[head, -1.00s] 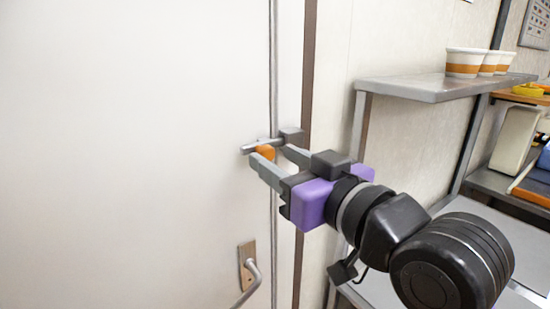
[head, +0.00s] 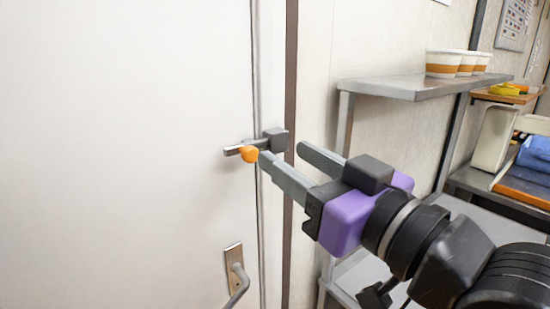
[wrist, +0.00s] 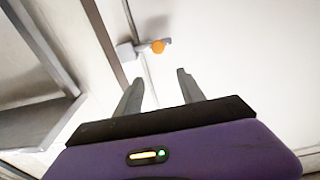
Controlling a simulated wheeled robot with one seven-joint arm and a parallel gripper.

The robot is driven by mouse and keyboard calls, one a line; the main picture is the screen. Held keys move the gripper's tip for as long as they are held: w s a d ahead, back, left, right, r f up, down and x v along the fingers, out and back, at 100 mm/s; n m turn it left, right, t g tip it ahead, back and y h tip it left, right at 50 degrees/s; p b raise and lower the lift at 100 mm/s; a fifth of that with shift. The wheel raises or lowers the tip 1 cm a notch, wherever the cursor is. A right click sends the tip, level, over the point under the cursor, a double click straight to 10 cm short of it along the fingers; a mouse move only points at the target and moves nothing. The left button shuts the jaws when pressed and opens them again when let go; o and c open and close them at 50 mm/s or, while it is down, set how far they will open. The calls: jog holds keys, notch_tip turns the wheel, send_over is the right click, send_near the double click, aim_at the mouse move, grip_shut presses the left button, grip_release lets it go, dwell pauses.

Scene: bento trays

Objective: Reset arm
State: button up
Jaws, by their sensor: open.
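My gripper (head: 280,162) is open and empty, its two grey fingers pointing at the white door (head: 120,150). A metal latch bar (head: 234,150) with an orange knob (head: 249,154) sits across the door's edge, its grey block (head: 275,139) by the dark frame strip. The fingertips are just right of the orange knob in the head view, apart from it. In the wrist view the open fingers (wrist: 160,85) show with a gap between them, and the orange knob (wrist: 158,47) lies beyond them. Nothing is between the fingers.
A metal door handle (head: 237,275) is lower on the door. A metal shelf (head: 420,86) with several striped cups (head: 445,64) stands right of the door, with a lower shelf below my arm.

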jog(key=d+m+t+h, duration=0.2)
jog(key=d+m+t, duration=0.1)
jog(key=d+t, duration=0.25)
jog(key=s+d+f+m+h, duration=0.3)
jog(key=s+d+f+h, duration=0.1)
jog(key=f, duration=0.4)
jog(key=s+d+f+m+h, duration=0.2)
jog(key=s+d+f+h, duration=0.15)
jog(key=f, duration=0.55)
jog(key=s+d+f+g, duration=0.1)
jog(key=s+f+g, duration=0.2)
jog(key=s+f, duration=0.7)
jog(key=s+d+f+n+g, duration=0.1)
jog(key=s+f+g, duration=0.2)
jog(key=s+f, duration=0.7)
jog(key=s+h, duration=0.1)
jog(key=s, duration=0.5)
jog(key=shift+s+d+g, duration=0.2)
jog(key=shift+d+g, duration=0.15)
